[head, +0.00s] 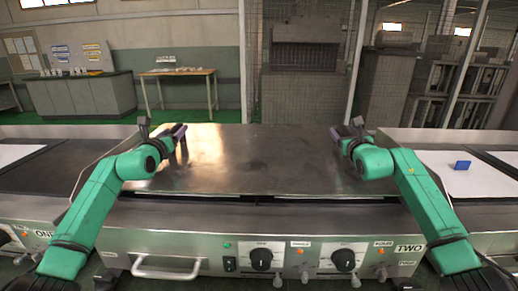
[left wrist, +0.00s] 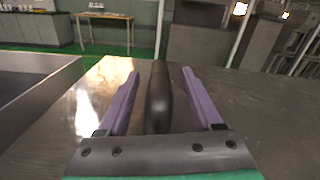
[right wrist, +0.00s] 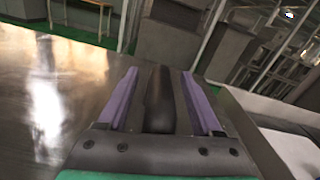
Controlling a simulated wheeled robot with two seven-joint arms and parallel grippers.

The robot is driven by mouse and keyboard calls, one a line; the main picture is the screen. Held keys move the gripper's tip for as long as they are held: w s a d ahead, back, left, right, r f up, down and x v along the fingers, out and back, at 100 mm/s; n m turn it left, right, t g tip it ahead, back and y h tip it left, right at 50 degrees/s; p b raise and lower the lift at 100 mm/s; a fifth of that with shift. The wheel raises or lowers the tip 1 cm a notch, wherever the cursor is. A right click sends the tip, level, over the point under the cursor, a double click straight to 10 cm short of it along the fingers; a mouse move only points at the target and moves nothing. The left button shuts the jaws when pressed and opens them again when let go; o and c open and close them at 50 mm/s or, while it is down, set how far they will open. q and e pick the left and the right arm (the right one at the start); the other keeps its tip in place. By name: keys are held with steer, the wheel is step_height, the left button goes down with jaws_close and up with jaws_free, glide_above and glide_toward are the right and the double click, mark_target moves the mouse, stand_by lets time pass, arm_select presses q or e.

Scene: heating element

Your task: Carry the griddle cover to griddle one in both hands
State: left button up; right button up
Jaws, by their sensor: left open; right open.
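The griddle cover (head: 258,150) is a wide flat metal sheet lying over the middle griddle, whose front panel (head: 215,245) has a TWO label at its right end. A griddle labelled ONE (head: 25,180) shows at the far left, partly out of view. My left gripper (head: 179,132) is open at the cover's left side, its fingers on either side of a black handle (left wrist: 159,100). My right gripper (head: 345,133) is open at the right side, its fingers likewise on either side of a black handle (right wrist: 160,105). I cannot tell whether any finger touches a handle.
Another griddle with a pale top (head: 465,182) stands at the right, with a small blue block (head: 462,165) on it. Knobs (head: 262,258) and a bar handle (head: 165,272) stick out of the front panel. A table (head: 180,75) and a counter (head: 80,95) stand far behind.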

arm_select(q)
steer(key=shift+w, duration=0.15)
arm_select(e)
steer(key=shift+w, duration=0.15)
arm_select(q)
steer(key=shift+c, duration=0.4)
arm_select(e)
steer(key=shift+c, duration=0.4)
arm_select(q)
jaws_close()
arm_select(e)
jaws_close()
steer(key=shift+f, duration=0.1)
